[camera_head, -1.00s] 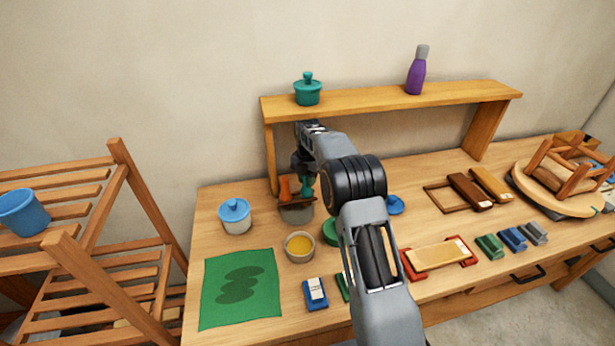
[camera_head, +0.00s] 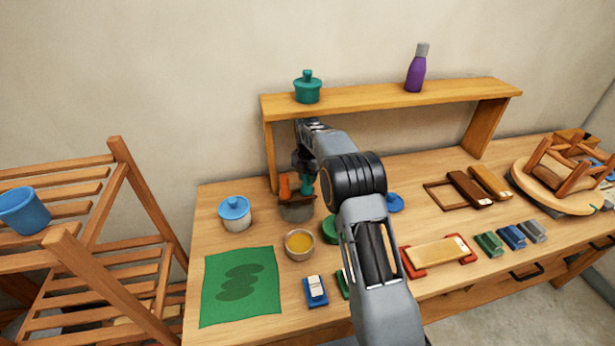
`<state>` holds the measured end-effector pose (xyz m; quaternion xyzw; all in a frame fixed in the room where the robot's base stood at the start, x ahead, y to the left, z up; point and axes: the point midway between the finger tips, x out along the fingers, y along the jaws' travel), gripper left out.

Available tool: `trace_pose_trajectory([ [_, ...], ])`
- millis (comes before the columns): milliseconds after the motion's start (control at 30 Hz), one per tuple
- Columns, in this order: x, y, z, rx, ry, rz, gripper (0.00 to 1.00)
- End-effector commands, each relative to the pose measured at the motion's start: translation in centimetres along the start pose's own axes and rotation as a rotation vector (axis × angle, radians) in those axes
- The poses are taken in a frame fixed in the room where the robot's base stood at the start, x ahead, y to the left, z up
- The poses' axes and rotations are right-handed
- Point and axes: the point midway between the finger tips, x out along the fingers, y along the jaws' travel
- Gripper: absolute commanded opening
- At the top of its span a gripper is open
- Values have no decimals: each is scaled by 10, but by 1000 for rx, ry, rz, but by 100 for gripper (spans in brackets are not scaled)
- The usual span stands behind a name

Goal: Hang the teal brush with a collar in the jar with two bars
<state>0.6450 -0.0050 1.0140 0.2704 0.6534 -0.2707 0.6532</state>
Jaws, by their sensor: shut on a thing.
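The jar (camera_head: 297,213) is a grey pot near the back left of the bench, with dark brown wood across its top. An orange handle (camera_head: 284,187) stands up at its left. The teal brush (camera_head: 307,185) stands upright over the right side of the jar top, just under my gripper (camera_head: 304,168). My gripper is shut on the teal brush. My arm covers part of the view, so the fingertips, the collar and the brush's lower end cannot be made out. I cannot tell whether the collar rests on the bars.
A blue-lidded jar (camera_head: 235,213) and a bowl of yellow stuff (camera_head: 299,244) stand close to the jar. The wooden shelf (camera_head: 400,97) rises just behind, bearing a teal pot (camera_head: 307,88) and a purple bottle (camera_head: 416,72). A green mat (camera_head: 215,300) lies front left.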

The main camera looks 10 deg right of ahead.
Motion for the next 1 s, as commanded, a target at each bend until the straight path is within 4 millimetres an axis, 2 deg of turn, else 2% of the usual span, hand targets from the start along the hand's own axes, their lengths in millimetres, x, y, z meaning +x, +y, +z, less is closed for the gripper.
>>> trace_pose_trajectory([
  [700,8,0,0,0,0,0,3],
  [733,7,0,0,0,-1,1,29],
  [1000,7,0,0,0,0,0,55],
])
